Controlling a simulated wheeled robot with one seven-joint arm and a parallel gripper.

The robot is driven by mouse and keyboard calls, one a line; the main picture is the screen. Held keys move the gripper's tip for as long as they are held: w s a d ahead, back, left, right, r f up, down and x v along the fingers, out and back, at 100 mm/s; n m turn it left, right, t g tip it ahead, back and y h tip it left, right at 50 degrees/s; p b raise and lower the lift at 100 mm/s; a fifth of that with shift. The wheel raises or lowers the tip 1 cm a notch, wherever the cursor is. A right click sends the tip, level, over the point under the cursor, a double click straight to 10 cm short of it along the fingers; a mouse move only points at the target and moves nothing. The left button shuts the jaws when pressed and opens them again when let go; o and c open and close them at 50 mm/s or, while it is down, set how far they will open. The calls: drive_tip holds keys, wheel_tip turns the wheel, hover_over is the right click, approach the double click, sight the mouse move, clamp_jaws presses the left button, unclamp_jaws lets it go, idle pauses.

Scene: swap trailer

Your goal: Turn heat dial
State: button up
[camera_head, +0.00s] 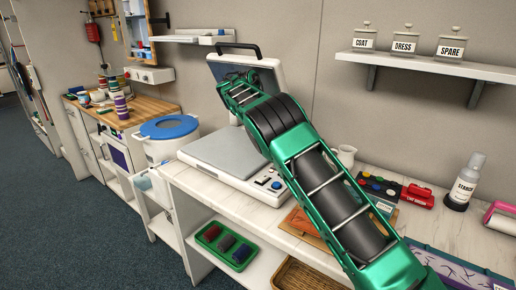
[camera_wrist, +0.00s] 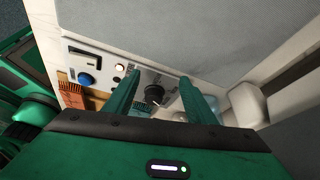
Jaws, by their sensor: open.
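A black round dial (camera_wrist: 154,94) with a light pointer mark shows in the wrist view, on the control panel of the heat press. My gripper (camera_wrist: 158,80) is open, with one green finger to each side of the dial as seen; I cannot tell whether either finger touches it. The same panel has a blue button (camera_wrist: 85,78) and a small lit white button (camera_wrist: 119,67). In the head view the heat press (camera_head: 205,163) stands on the white counter with its lid (camera_head: 263,77) raised. My arm hides the dial and my gripper's fingertips there.
A white jug (camera_head: 346,155), a black tray of coloured pots (camera_head: 379,186), a red tool (camera_head: 417,196) and a starch bottle (camera_head: 463,184) stand on the counter to the right. A blue-lidded tub (camera_head: 169,127) is left of the press. A wall shelf (camera_head: 430,64) holds labelled jars.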

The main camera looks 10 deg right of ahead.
drive_tip(key=shift+w+a, duration=0.55)
drive_tip(key=shift+a, duration=0.35)
drive_tip(key=shift+w+a, duration=0.5)
drive_tip(key=shift+a, duration=0.35)
drive_tip(key=shift+w+a, duration=0.55)
drive_tip(key=shift+a, duration=0.35)
drive_tip(key=shift+d+r, duration=0.1)
